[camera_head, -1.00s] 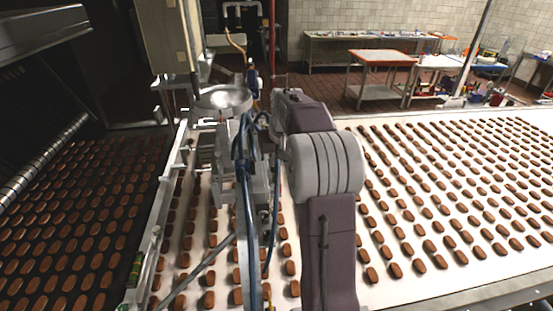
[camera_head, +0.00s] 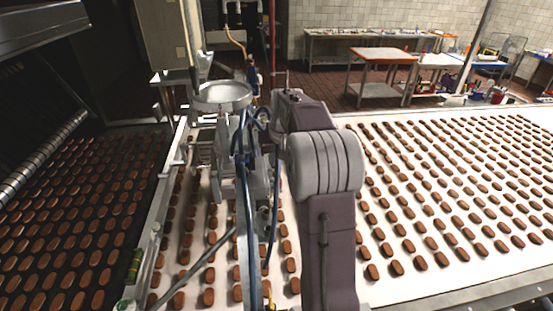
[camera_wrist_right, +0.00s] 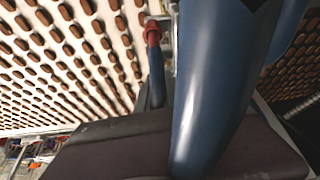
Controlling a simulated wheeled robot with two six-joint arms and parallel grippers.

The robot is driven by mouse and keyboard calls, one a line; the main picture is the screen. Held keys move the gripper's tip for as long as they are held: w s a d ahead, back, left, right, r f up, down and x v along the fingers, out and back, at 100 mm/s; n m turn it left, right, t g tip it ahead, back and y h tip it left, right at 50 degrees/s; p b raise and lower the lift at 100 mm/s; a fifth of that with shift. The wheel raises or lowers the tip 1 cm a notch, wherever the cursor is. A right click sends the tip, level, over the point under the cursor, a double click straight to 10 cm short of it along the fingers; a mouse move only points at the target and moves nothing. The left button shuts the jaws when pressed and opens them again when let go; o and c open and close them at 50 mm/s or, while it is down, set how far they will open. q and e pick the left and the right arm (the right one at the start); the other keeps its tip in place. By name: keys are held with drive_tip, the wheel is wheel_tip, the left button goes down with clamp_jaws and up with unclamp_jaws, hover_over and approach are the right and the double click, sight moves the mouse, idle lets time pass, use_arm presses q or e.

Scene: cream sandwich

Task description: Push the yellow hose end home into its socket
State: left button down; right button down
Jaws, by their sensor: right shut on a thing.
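A thin yellow piece (camera_head: 266,291), which looks like the yellow hose end, shows low in the head view beside a blue hose (camera_head: 251,230). My right arm stands in the middle of the head view and covers much of the machine. My right gripper is shut; its fingertips and its hold on the hose end cannot be made out. A thick blue hose (camera_wrist_right: 212,80) fills the middle of the right wrist view. Behind it a thinner blue hose has a red end (camera_wrist_right: 152,32). I cannot make out the yellow end's socket. My left gripper is not in view.
A grey machine frame with a round metal bowl (camera_head: 222,95) stands left of my arm. A white conveyor (camera_head: 400,290) with rows of brown biscuits runs under and right of it. A dark belt of biscuits lies left. Work tables (camera_head: 383,53) stand behind.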

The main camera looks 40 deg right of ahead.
drive_tip(key=shift+f+b, duration=0.55)
drive_tip(key=shift+f, duration=0.25)
drive_tip(key=c, duration=1.4)
unclamp_jaws()
drive_tip(key=shift+r, duration=0.1)
drive_tip(key=shift+c, duration=0.2)
drive_tip(key=shift+s+r, duration=0.1)
drive_tip(key=shift+r, duration=0.25)
drive_tip(key=b+v, duration=0.1)
drive_tip(key=v, duration=0.7)
drive_tip(key=shift+b, duration=0.35)
drive_tip(key=shift+r, duration=0.1)
